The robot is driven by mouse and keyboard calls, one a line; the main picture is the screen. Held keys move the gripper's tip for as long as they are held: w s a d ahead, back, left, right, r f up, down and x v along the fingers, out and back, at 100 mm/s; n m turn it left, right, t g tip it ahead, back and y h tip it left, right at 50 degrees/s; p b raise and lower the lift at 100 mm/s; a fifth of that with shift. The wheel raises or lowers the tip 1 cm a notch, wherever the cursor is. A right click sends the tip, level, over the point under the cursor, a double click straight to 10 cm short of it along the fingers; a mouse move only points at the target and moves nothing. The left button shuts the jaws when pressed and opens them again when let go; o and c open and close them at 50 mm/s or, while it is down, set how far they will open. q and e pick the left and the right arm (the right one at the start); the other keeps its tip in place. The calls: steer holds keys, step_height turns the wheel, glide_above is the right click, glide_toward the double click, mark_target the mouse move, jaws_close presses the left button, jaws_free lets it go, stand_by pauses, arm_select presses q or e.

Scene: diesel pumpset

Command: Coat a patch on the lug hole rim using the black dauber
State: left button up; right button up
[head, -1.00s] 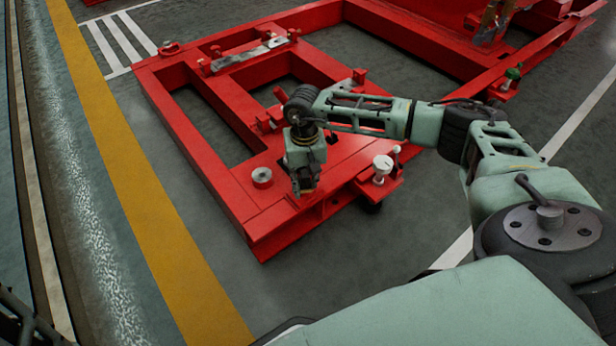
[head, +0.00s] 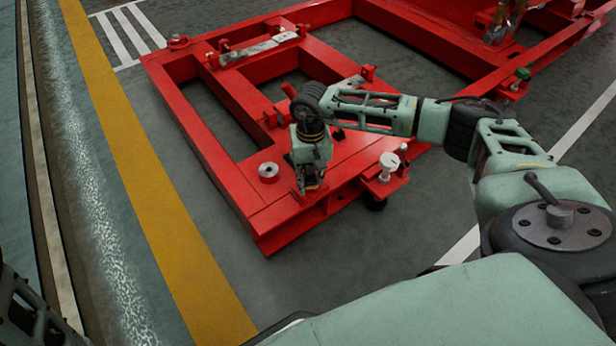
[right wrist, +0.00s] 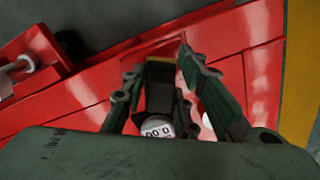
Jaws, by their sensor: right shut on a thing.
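My right gripper (head: 309,187) is over the near end of the red frame (head: 270,215). In the right wrist view, its fingers (right wrist: 165,85) are closed around a dark, blocky tool (right wrist: 160,95) with a yellowish far end and a round white face bearing digits. I cannot tell for sure that this is the black dauber. A round red lug (head: 268,171) with a grey hole stands on the frame plate, left of the gripper and apart from it. The tool's tip is too small to tell whether it touches the frame.
A white-topped fitting (head: 388,162) stands on a red side bracket right of the gripper. A grey bar (head: 258,50) lies across the frame farther back. A green-topped part (head: 522,75) sits at the right rail. Open floor (head: 200,190) lies left of the frame.

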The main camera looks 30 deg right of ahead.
steer(key=shift+d, duration=0.45)
steer(key=shift+w+d, duration=0.1)
steer(key=shift+d, duration=0.55)
steer(key=shift+w, duration=0.1)
steer(key=shift+a, duration=0.2)
steer(key=shift+a, duration=0.5)
